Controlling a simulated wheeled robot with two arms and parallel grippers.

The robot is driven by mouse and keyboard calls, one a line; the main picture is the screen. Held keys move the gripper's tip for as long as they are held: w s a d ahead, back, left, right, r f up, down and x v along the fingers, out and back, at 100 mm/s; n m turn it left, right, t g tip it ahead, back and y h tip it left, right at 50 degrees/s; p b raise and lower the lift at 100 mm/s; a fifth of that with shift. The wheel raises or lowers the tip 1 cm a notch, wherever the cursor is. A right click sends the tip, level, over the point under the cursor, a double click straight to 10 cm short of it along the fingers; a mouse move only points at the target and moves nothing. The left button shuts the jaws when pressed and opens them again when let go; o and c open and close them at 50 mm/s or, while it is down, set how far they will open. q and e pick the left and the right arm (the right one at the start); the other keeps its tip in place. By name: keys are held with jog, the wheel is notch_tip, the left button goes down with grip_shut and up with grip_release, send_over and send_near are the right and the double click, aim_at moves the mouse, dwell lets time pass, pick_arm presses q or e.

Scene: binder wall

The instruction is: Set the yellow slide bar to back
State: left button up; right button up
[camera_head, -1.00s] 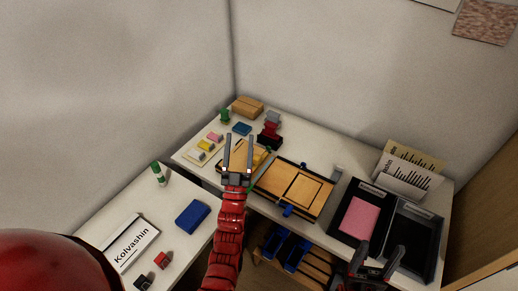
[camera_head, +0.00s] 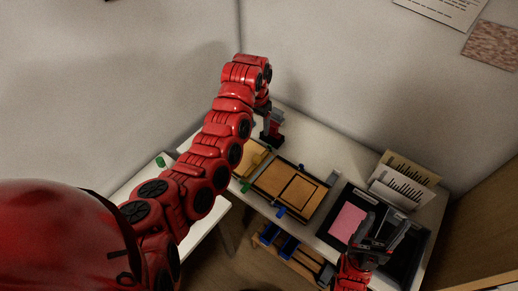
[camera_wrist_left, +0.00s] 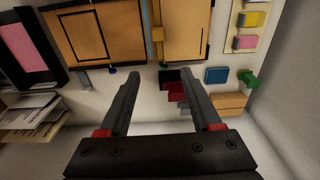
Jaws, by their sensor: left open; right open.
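The yellow slide bar (camera_wrist_left: 157,35) is a narrow strip between two wooden panels in the left wrist view. A wider yellow block sits on it, above and between my fingertips in that picture, apart from them. In the head view a yellow piece (camera_head: 262,156) shows beside the left panel, partly covered by my left arm. My right gripper (camera_head: 386,222) is open and empty over the black trays at the right.
A framed wooden board (camera_head: 290,188) has a blue knob (camera_head: 280,212) at its front. A red and black object (camera_wrist_left: 175,88) stands behind the panels, close under my left fingers. A blue block (camera_wrist_left: 217,75) and card holder (camera_head: 404,182) are nearby. Walls close the back.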

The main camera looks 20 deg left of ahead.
pick_arm(q)
jog(key=s+r, duration=0.1)
jog(key=b, duration=0.6)
send_over(256, 157)
jog(key=shift+g, duration=0.3)
notch_tip(256, 157, down, 10)
jog(key=shift+s+d, duration=0.1)
jog(key=shift+d, duration=0.05)
jog(key=shift+f+p, duration=0.5)
jog(key=shift+p, duration=0.45)
notch_tip(256, 157, down, 4)
jog(key=shift+f+p, duration=0.1)
jog(key=shift+p, duration=0.55)
jog(key=shift+f, duration=1.1)
grip_shut()
